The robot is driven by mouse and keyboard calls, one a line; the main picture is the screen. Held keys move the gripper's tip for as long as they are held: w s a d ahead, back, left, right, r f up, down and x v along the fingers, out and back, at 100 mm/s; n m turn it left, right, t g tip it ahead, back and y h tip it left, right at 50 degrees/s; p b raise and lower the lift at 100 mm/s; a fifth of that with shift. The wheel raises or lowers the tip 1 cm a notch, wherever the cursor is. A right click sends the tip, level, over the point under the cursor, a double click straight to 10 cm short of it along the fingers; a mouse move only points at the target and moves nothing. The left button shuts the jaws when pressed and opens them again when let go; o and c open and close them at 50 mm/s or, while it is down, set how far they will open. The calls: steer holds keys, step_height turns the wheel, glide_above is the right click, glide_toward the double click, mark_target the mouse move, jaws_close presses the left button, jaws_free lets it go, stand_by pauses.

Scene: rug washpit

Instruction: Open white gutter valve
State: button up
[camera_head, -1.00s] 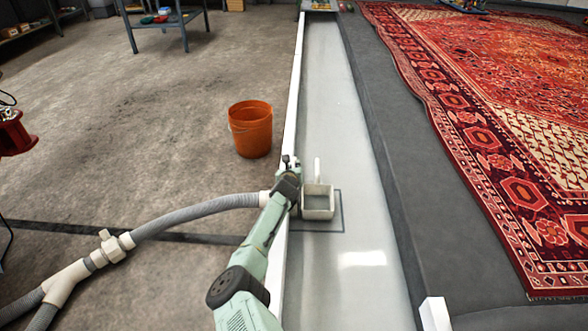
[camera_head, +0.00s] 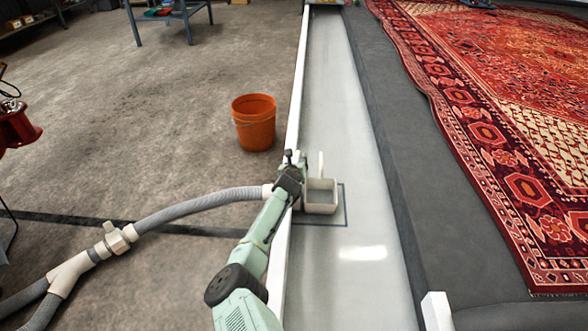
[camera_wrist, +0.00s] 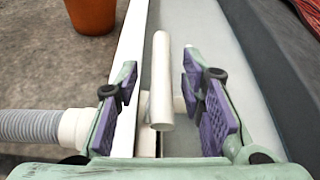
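The white gutter valve (camera_head: 321,198) is a small pale box with an upright handle, set in the white gutter. Its light tube-shaped handle (camera_wrist: 161,85) stands up in the middle of the wrist view. My gripper (camera_head: 291,160) is at the valve's left side in the head view, over the gutter's left edge. In the wrist view my gripper (camera_wrist: 160,88) is open, with a purple-padded finger on each side of the handle. Visible gaps separate both fingers from it. The handle's lower end and the valve body are partly hidden in the wrist view.
A grey hose (camera_head: 200,207) meets the gutter wall (camera_head: 297,110) on the left, with a white fitting (camera_head: 115,240) along it. An orange bucket (camera_head: 254,124) stands beyond my gripper. A red patterned rug (camera_head: 500,130) lies right, past a dark ledge (camera_head: 400,160). The gutter (camera_head: 335,90) beyond the valve is clear.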

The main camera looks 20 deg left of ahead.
steer(key=v, duration=1.1)
